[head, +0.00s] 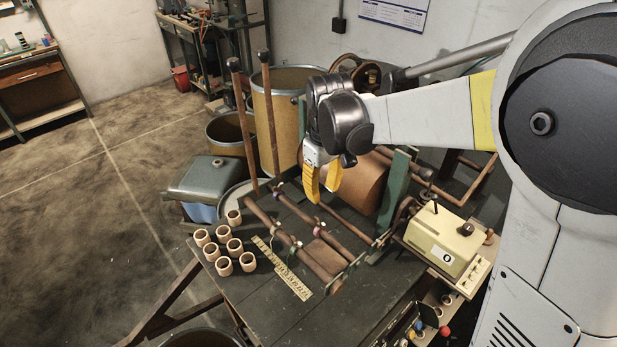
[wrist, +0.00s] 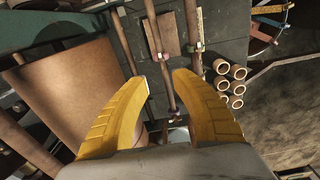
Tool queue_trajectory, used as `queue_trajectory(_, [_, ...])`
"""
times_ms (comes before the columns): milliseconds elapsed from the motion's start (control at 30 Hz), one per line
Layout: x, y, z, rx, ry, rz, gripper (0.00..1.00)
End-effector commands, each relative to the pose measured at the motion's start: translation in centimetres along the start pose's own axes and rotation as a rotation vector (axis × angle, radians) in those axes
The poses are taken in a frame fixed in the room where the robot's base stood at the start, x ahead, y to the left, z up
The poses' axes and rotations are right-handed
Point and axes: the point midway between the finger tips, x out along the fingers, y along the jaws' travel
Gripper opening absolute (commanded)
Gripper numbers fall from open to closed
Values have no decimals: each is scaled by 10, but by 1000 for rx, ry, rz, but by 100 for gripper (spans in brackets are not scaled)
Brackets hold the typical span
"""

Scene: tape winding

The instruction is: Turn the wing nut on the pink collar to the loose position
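My gripper (head: 323,194) hangs over the workbench with its yellow fingers pointing down. In the wrist view its fingers (wrist: 161,80) are spread apart with nothing between them. Brown shafts (head: 325,262) run across the bench below, with small collars on them. One small collar (head: 317,224) looks pinkish in the head view, just below my fingertips and apart from them. In the wrist view a collar (wrist: 165,56) sits on the shaft ahead of the fingertips; its colour is hard to tell. The wing nut and its position are too small to make out.
Several pale cardboard cores (head: 224,233) stand on the bench at left, beside a yellow ruler (head: 283,270). A large brown roll (head: 362,187) and green upright (head: 396,188) stand close right of my gripper. A cream machine box (head: 443,243) is farther right. Two tall rods rise at left.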

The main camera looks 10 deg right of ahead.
Motion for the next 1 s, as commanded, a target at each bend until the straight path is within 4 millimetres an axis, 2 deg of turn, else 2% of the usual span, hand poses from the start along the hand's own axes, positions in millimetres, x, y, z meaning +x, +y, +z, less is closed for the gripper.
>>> queue_trajectory(100, [10, -1, -11, -33, -30, -14, 30])
queue_trajectory(267, [24, -1, -13, -44, -41, -19, 30])
queue_trajectory(700, [105, -2, -10, -42, -39, -18, 30])
queue_trajectory(833, [117, -3, -9, -42, -39, -18, 30])
queue_trajectory(1000, [122, -3, -9, -42, -39, -18, 30])
